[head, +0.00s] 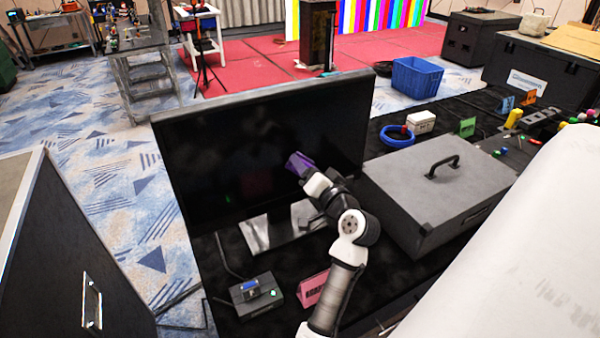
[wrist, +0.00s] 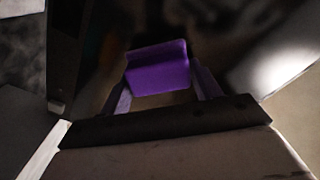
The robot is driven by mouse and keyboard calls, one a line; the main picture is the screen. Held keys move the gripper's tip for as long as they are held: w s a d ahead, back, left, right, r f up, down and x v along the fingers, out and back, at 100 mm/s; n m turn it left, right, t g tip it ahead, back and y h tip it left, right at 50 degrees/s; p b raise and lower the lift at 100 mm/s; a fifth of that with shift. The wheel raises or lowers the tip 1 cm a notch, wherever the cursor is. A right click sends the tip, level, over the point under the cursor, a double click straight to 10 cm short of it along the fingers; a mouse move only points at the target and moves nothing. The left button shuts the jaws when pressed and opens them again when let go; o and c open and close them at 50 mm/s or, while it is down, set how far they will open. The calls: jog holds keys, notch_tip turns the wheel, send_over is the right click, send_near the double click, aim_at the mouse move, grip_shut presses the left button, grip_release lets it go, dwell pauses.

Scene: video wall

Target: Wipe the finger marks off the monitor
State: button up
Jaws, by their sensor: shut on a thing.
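The monitor (head: 250,130) stands upright on a silver stand (head: 268,228) on a black-covered table, its dark screen facing me. My gripper (head: 301,168) is in front of the screen, right of its middle. It is shut on a purple block-like wiper (head: 298,162). In the wrist view the purple wiper (wrist: 158,68) sits between the two fingers (wrist: 160,95). I cannot tell whether the wiper touches the screen. Faint smudges seem to show on the dark screen, but I cannot make out clear finger marks.
A grey case (head: 435,185) with a black handle lies right of the monitor, close to my arm. A blue cable coil (head: 397,136) and white box (head: 421,122) lie behind the case.

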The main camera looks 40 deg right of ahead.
aim_at(287, 169)
jog(key=shift+w, duration=0.15)
jog(key=shift+w+a+r, duration=0.1)
jog(key=shift+w+a, duration=0.15)
jog(key=shift+a, duration=0.4)
jog(key=shift+w+a+f, duration=0.1)
jog(key=shift+w+a, duration=0.1)
jog(key=shift+a, duration=0.5)
jog(key=shift+w+a+r, duration=0.1)
jog(key=shift+w+a, duration=0.15)
jog(key=shift+a, duration=0.4)
jog(key=shift+s+a, duration=0.15)
jog(key=shift+s, duration=0.25)
jog(key=shift+d+v, duration=0.15)
jog(key=shift+v, duration=1.2)
jog(key=shift+d+v, duration=0.1)
jog(key=shift+v, duration=1.2)
jog(key=shift+s, duration=0.15)
jog(key=v, duration=0.2)
jog(key=shift+s+a, duration=0.1)
jog(key=shift+s, duration=0.3)
